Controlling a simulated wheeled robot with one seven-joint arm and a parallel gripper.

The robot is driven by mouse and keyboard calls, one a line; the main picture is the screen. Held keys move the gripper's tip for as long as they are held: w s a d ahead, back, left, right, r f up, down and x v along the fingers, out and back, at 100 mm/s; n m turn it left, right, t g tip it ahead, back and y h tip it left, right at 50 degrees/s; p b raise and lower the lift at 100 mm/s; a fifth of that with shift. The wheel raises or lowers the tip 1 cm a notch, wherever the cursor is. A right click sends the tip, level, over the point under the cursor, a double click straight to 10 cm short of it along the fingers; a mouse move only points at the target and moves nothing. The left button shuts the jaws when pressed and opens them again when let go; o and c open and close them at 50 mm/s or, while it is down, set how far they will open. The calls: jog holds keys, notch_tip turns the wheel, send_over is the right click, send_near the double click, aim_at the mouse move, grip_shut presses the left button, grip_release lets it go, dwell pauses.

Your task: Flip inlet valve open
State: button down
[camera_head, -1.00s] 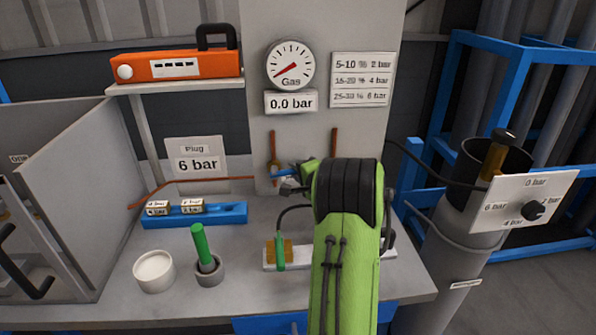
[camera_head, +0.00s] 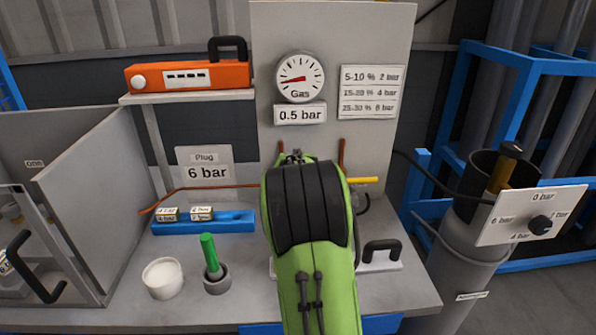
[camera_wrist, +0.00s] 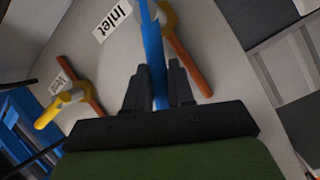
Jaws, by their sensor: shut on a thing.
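In the wrist view, the inlet valve's blue lever (camera_wrist: 151,32) runs up between the fingers of my gripper (camera_wrist: 158,70). My gripper is shut on this lever. The valve's yellow body (camera_wrist: 168,18) sits beside the lever on a copper pipe (camera_wrist: 190,60), near the "Inlet" label (camera_wrist: 115,20). The lever looks roughly in line with its pipe, at a slight angle. In the head view my arm hides the inlet valve and my fingers. The round gas gauge (camera_head: 299,77) stands above, and its display (camera_head: 300,114) reads 0.5 bar.
A second valve with a yellow handle (camera_wrist: 62,102) is on the left in the wrist view; it also shows right of my arm in the head view (camera_head: 362,181). A white cup (camera_head: 162,279), a green-handled tool (camera_head: 210,255) and a blue rack (camera_head: 190,227) stand on the bench.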

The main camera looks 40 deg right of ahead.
jog(key=w+a+n+h, duration=0.1)
jog(key=w+a+n+g+h+b, duration=0.1)
jog(key=n, duration=0.1)
jog(key=shift+a+r+g, duration=0.1)
jog(key=shift+r+g, duration=0.2)
dwell(0.6)
jog(key=c, duration=1.1)
grip_release()
jog(key=shift+o, duration=0.2)
jog(key=p+v, duration=0.1)
jog(key=v, duration=1.4)
jog(key=shift+s+a, duration=0.2)
jog(key=shift+a, duration=0.2)
